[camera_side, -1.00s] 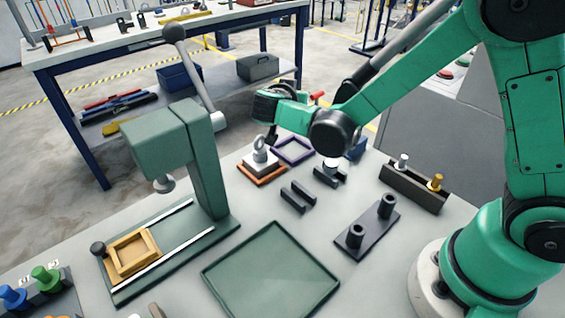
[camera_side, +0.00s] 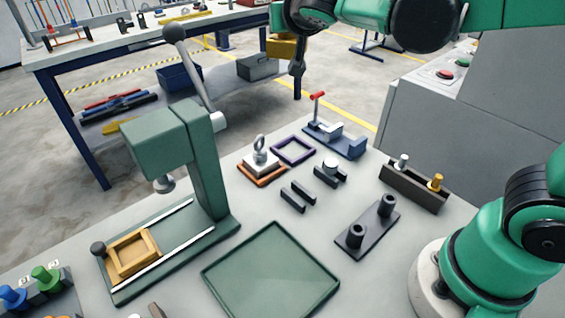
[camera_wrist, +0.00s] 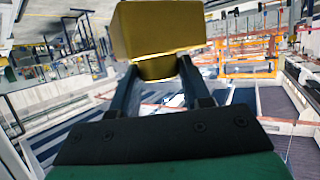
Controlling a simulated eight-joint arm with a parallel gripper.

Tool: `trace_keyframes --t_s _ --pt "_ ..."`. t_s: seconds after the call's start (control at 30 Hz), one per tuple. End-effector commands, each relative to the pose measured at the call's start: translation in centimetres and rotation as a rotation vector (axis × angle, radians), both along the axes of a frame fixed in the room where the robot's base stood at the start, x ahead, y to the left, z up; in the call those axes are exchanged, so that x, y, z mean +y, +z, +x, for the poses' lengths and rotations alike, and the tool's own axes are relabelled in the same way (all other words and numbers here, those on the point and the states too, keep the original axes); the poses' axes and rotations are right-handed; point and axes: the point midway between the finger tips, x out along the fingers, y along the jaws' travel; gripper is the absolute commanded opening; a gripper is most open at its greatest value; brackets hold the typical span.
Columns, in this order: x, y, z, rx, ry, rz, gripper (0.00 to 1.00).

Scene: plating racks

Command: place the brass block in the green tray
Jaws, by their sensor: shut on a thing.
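My gripper (camera_wrist: 158,66) is shut on the brass block (camera_wrist: 165,28), a yellow-gold block between its two dark fingers in the wrist view. In the side view my gripper (camera_side: 291,48) is at the top middle, high above the far edge of the work table, with the brass block (camera_side: 282,48) beside its dark finger. The green tray (camera_side: 322,305), flat and low-rimmed, lies empty at the table's front middle, far below and nearer the camera than my gripper.
A tall green press (camera_side: 205,165) with a lever stands left of the tray. A dark plate with two posts (camera_side: 368,228) lies to its right. Behind are dark bars (camera_side: 297,197), a weight with a ring (camera_side: 260,160), a purple frame (camera_side: 293,150) and a blue vise (camera_side: 345,143).

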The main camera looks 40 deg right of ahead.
Motion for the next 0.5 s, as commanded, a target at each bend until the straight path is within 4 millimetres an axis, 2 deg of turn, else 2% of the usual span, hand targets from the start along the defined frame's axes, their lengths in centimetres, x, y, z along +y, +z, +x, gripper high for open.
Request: trace_keyframes --t_s 0.13,0.27,0.37,0.5 --pt "0.9 1.2 -0.8 -0.001 0.144 -0.001 0.00" --pt "1.5 1.5 -1.3 0.000 0.216 0.001 0.00" --pt "1.6 0.5 -1.6 -0.001 0.261 0.000 0.00" --pt "1.6 -2.8 -2.6 -0.004 0.351 0.004 0.00"
